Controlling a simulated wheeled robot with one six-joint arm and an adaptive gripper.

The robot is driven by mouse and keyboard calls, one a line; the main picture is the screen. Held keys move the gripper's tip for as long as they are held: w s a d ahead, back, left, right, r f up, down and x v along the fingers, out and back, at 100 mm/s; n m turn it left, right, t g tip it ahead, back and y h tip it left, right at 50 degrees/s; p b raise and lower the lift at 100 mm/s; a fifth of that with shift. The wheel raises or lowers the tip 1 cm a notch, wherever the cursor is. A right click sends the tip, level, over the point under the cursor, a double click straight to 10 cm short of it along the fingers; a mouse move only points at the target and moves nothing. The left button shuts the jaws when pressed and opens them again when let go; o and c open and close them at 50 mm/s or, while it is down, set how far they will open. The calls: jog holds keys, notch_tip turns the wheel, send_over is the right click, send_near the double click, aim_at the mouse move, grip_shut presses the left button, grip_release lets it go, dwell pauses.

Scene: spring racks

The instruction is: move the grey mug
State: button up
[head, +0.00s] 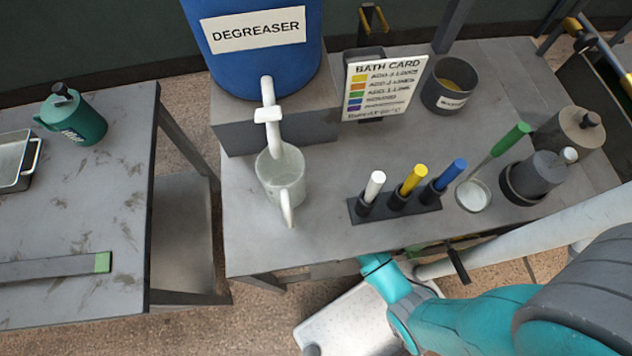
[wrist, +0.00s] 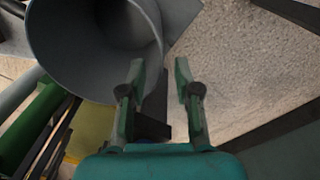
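The pale grey mug (head: 281,178) stands upright on the workbench, below the white spout of the blue degreaser drum. Its handle faces the bench's front edge. I cannot tell whether it holds liquid. My gripper (wrist: 160,75) is open in the wrist view, with nothing between its two green fingers. In the head view my teal arm reaches to the bench's front edge, right of and nearer than the mug, and the gripper itself is hidden there. The mug is not recognisable in the wrist view.
A rack (head: 395,206) with white, yellow and blue sticks stands right of the mug. A ladle (head: 474,193), dark pots and a bath card (head: 381,86) are further right and behind. The left table (head: 70,210) is separated by a gap. A large grey hollow cylinder (wrist: 95,45) fills the wrist view's upper left.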

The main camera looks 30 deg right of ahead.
dwell(0.4)
jog(key=shift+s+d+f, duration=0.1)
jog(key=shift+f, duration=1.8)
jog(key=shift+s+f, duration=0.1)
jog(key=shift+f, duration=1.75)
grip_shut()
